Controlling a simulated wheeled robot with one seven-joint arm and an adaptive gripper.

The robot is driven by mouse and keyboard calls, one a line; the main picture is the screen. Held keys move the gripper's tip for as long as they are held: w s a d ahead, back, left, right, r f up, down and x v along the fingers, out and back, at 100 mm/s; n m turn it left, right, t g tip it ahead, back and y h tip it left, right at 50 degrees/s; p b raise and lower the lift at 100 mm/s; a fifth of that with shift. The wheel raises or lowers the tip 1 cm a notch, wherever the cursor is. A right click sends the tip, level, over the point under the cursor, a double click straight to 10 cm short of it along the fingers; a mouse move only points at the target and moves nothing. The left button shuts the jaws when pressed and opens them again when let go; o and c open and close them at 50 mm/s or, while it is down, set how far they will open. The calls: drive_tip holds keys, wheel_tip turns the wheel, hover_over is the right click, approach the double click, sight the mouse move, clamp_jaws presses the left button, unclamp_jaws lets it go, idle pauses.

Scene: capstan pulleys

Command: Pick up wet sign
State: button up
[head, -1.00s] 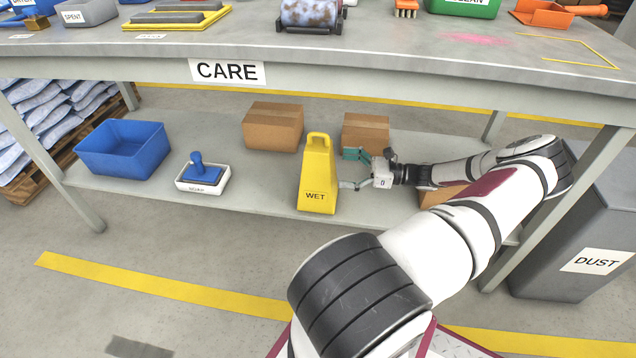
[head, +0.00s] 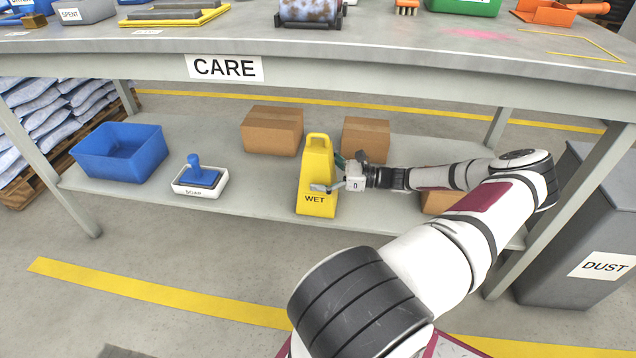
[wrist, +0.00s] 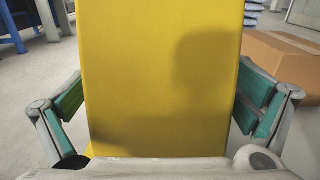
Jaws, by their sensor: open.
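The yellow wet sign (head: 317,178) stands upright on the lower shelf, with a loop handle on top and "WET" on its front. My gripper (head: 329,173) is at its right side, one finger in front of it and the other partly hidden behind it. In the wrist view the sign (wrist: 160,80) fills the middle, between the two open fingers of my gripper (wrist: 160,108). Gaps show between the fingers' green pads and the sign's edges, at least on the right.
Cardboard boxes (head: 272,131) and (head: 366,138) stand behind the sign on the shelf (head: 250,195). A soap tray (head: 200,181) and blue bin (head: 120,152) are to the left. The CARE tabletop (head: 350,50) is overhead. A table leg (head: 545,220) stands at right.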

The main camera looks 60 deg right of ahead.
drive_tip(key=c, duration=1.5)
drive_tip(key=shift+r, duration=0.1)
drive_tip(key=shift+c, duration=0.2)
